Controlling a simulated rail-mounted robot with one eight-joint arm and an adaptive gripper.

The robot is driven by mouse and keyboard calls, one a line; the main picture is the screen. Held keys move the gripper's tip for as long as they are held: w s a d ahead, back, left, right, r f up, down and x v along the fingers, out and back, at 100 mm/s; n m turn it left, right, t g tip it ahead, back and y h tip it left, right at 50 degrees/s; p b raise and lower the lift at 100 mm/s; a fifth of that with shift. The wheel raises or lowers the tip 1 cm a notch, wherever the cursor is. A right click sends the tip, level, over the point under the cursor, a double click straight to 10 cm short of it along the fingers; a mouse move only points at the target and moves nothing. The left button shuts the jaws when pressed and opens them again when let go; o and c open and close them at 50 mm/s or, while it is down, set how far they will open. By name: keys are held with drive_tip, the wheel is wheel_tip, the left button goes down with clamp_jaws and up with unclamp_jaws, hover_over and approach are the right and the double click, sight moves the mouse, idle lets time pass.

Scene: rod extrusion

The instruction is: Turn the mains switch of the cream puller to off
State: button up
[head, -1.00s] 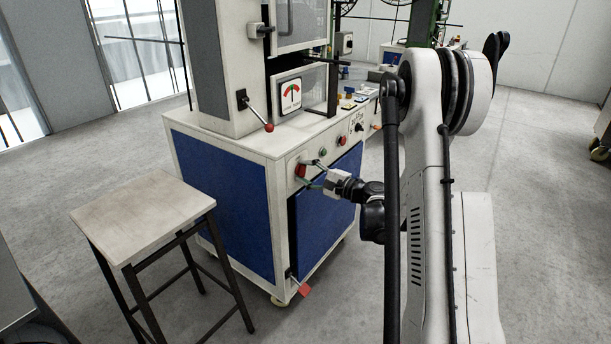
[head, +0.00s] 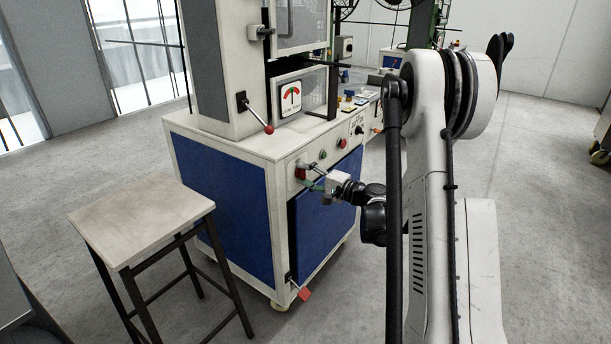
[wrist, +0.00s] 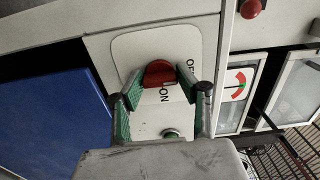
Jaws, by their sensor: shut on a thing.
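The red mains switch knob (wrist: 159,73) sits on a pale plate on the front of the cream puller (head: 283,153). In the wrist view the plate carries the words I-ON and OFF on the side towards the camera and to the right. My gripper (wrist: 160,77) has its green-padded fingers on either side of the knob and is shut on it. In the head view the red switch (head: 300,171) is partly covered by the fingers, at the upper left of the blue door (head: 322,203). I cannot tell exactly which mark the knob points to.
A green button (head: 323,154) and a red button (head: 342,143) lie to the right of the switch. A red-balled lever (head: 268,129) stands out above the worktop. A stool (head: 140,215) stands at the left front. Open floor lies around the machine.

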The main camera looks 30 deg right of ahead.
drive_tip(key=o, duration=1.1)
drive_tip(key=shift+o, duration=0.2)
drive_tip(key=v, duration=1.2)
